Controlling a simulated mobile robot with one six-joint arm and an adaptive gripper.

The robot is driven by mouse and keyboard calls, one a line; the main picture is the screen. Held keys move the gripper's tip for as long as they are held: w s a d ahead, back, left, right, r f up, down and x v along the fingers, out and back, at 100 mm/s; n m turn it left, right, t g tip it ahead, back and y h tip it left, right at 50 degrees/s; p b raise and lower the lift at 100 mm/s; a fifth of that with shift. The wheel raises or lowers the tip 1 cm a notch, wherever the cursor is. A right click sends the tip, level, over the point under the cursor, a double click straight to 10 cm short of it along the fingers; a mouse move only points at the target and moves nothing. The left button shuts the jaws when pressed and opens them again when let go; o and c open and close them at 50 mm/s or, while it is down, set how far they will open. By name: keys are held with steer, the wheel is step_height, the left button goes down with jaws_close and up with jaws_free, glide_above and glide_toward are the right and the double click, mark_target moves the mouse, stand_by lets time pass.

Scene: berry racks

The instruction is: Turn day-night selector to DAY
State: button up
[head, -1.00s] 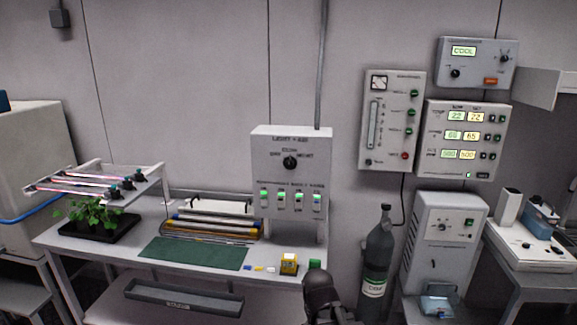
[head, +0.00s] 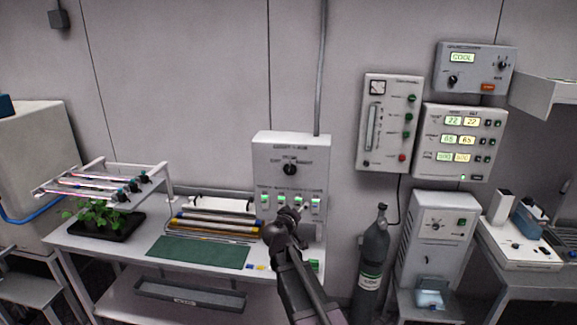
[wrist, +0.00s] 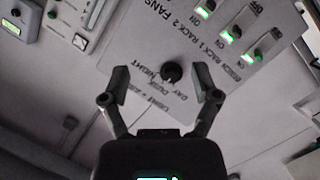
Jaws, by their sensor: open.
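The light panel (head: 268,150) is a pale box on the wall behind the bench. Its black day-night selector knob (head: 290,169) sits below the DAY, DUSK and NIGHT lettering, with several green-lit switches (head: 282,201) under it. In the wrist view the panel appears upside down, with the selector knob (wrist: 172,72) between the two fingertips in the picture. My gripper (wrist: 163,80) is open and empty, short of the panel. In the head view my gripper (head: 296,210) is in front of the switches, below the knob. I cannot tell which mark the knob points to.
A bench holds a black plant tray (head: 108,229), a green mat (head: 198,252) and rollers (head: 215,222). A dark gas cylinder (head: 375,250) stands right of the bench. Control boxes (head: 392,120) hang on the wall to the right. The wall around the light panel is mostly bare.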

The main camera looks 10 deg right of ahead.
mark_target(289, 172)
steer(key=w+a+r+n+t+y+p, duration=0.1)
steer(key=w+a+r+n+t+y, duration=0.1)
steer(key=w+a+r+n+t, duration=0.1)
step_height(289, 172, up, 2)
steer(key=shift+w+a+r, duration=0.25)
steer(key=shift+w+a, duration=0.3)
steer(key=shift+a, duration=0.6)
steer(key=shift+w, duration=0.1)
steer(key=shift+x, duration=6.8)
steer(key=shift+r, duration=0.1)
jaws_close()
